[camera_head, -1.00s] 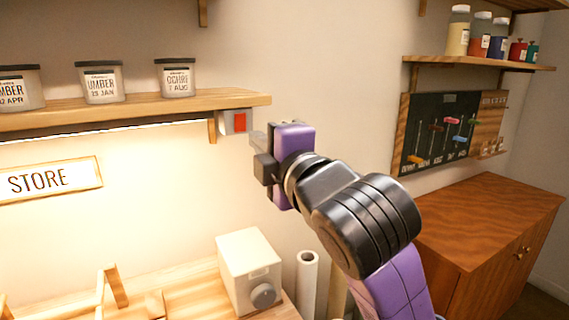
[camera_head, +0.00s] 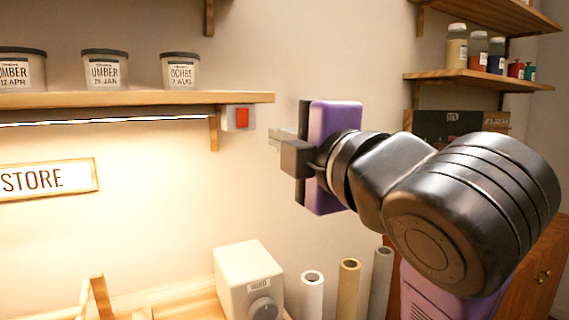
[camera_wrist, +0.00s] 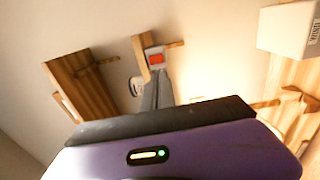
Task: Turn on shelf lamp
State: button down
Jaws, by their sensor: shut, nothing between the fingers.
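The shelf lamp (camera_head: 120,121) is a thin strip under the left wall shelf. It glows bright and lights the wall below. A red switch (camera_head: 241,118) on a pale box is fixed at the right end of that shelf; it also shows in the wrist view (camera_wrist: 156,59), just beyond the fingertips. My gripper (camera_head: 274,138) is shut and empty, a short way right of the switch and slightly lower, with a gap in the head view. In the wrist view the fingers (camera_wrist: 157,84) point toward the switch.
The shelf (camera_head: 150,98) carries several labelled jars. A STORE sign (camera_head: 45,179) hangs below it. A white box with a dial (camera_head: 247,280) and upright rolls (camera_head: 312,296) stand below my arm. Another shelf with bottles (camera_head: 480,78) is at right.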

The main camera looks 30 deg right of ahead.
jog(key=shift+s+b, duration=0.3)
jog(key=shift+b, duration=0.2)
dwell(0.3)
notch_tip(320, 180, up, 6)
jog(key=s+a+m+t+y, duration=0.2)
jog(key=t+y, duration=0.1)
jog(key=s+d+f+m+t+h+p, duration=0.1)
jog(key=s+d+f+m+h, duration=0.1)
jog(key=f+m, duration=0.5)
jog(key=s+d+f+m+h, duration=0.15)
jog(key=f+m, duration=0.25)
jog(key=f, duration=0.7)
jog(key=s+d+f+m+t+h+p, duration=0.1)
jog(key=s+f+m+h, duration=0.1)
jog(key=f+m, duration=0.5)
jog(key=s+a+f+n+g+y+p, duration=0.1)
jog(key=s+f+g, duration=0.7)
jog(key=s+f, duration=1.8)
jog(key=shift+s+a+n+g+y+p, duration=0.45)
jog(key=shift+s+a+y, duration=0.3)
jog(key=shift+s, duration=0.2)
